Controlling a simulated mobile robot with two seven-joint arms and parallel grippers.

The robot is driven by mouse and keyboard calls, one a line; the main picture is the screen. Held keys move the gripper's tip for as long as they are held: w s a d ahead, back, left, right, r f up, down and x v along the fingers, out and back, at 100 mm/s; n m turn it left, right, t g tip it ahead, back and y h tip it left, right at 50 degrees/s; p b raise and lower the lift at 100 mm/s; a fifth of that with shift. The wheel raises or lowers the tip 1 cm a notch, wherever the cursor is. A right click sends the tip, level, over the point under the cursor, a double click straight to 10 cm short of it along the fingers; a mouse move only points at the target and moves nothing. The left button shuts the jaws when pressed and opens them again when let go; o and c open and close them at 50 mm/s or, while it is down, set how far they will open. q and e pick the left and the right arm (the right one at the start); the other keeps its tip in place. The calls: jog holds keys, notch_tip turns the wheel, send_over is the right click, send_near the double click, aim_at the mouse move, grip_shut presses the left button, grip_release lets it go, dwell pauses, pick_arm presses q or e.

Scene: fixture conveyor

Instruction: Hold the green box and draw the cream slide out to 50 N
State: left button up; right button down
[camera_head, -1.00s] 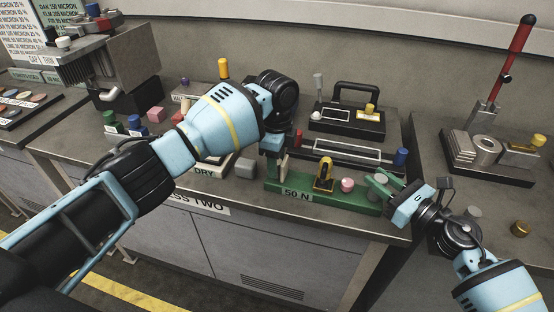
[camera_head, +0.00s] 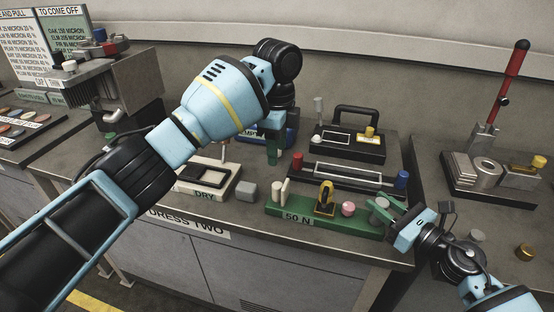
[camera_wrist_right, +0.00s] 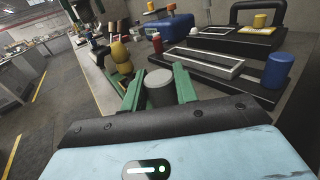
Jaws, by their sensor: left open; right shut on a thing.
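The green box (camera_head: 345,226), labelled 50 N, lies along the table's front edge. Upright cream pieces (camera_head: 284,190), apparently the cream slide, stand at its left end. A black-and-yellow part and a pink knob sit on its top. My right gripper (camera_head: 380,207) is at the box's right end, its green fingers shut on a grey round post (camera_head: 381,202). The post (camera_wrist_right: 159,80) also shows between the fingers in the right wrist view. My left gripper (camera_head: 271,158) is open, pointing down above and behind the cream slide, apart from it.
A black tray with a blue knob (camera_head: 401,179) lies just behind the green box. A grey block (camera_head: 246,191) and a pad marked DRY (camera_head: 204,194) are to the left. A red-handled lever (camera_head: 513,75) stands on the right table.

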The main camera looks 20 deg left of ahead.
pick_arm(q)
jog(key=shift+r, duration=0.3)
pick_arm(e)
jog(key=shift+f, duration=0.2)
jog(key=c, duration=1)
grip_release()
jog(key=shift+d, duration=0.1)
jog(key=shift+c, duration=0.2)
jog(key=shift+o, duration=0.2)
jog(key=shift+r, duration=0.1)
jog(key=v, duration=1.2)
pick_arm(q)
jog(key=shift+d, duration=0.1)
pick_arm(e)
jog(key=shift+s, duration=0.1)
